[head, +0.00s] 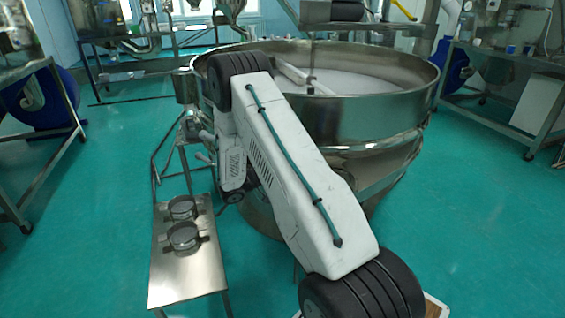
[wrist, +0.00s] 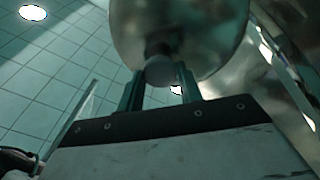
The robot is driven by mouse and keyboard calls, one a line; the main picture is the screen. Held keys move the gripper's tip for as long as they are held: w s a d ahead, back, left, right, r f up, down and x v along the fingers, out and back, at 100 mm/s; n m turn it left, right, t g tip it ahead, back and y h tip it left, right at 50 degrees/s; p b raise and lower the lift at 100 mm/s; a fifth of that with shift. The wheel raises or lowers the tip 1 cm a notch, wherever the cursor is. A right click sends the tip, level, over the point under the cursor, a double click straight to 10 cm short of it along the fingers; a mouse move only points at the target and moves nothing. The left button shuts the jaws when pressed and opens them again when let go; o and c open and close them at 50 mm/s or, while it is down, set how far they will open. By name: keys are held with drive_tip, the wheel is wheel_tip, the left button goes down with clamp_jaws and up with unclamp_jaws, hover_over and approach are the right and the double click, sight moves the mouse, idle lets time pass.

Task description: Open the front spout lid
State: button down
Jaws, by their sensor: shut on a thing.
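In the wrist view, a round, shiny metal lid (wrist: 190,25) fills the top centre, with a rounded knob (wrist: 160,70) at its lower edge. My gripper (wrist: 161,88) has its two dark fingers on either side of this knob and is shut on it. In the head view, the large steel sieve (head: 355,125) stands behind my white arm, with a small metal cylinder (head: 187,88) at its left side. My arm reaches to the sieve's left side and covers part of it. From the head view I cannot tell the lid's angle.
A small steel table (head: 185,275) stands at the front left, holding two round dark clamps (head: 182,208) (head: 184,237). Steel benches with blue machines stand at the far left and right. The green floor (head: 480,220) is clear on the right.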

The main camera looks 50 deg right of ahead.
drive_tip(key=shift+s+f, duration=0.1)
drive_tip(key=shift+f, duration=0.05)
drive_tip(key=c, duration=0.9)
unclamp_jaws()
drive_tip(key=shift+c, duration=0.2)
drive_tip(key=shift+a, duration=0.1)
drive_tip(key=v, duration=0.7)
drive_tip(key=shift+a, duration=0.25)
drive_tip(key=shift+f, duration=0.1)
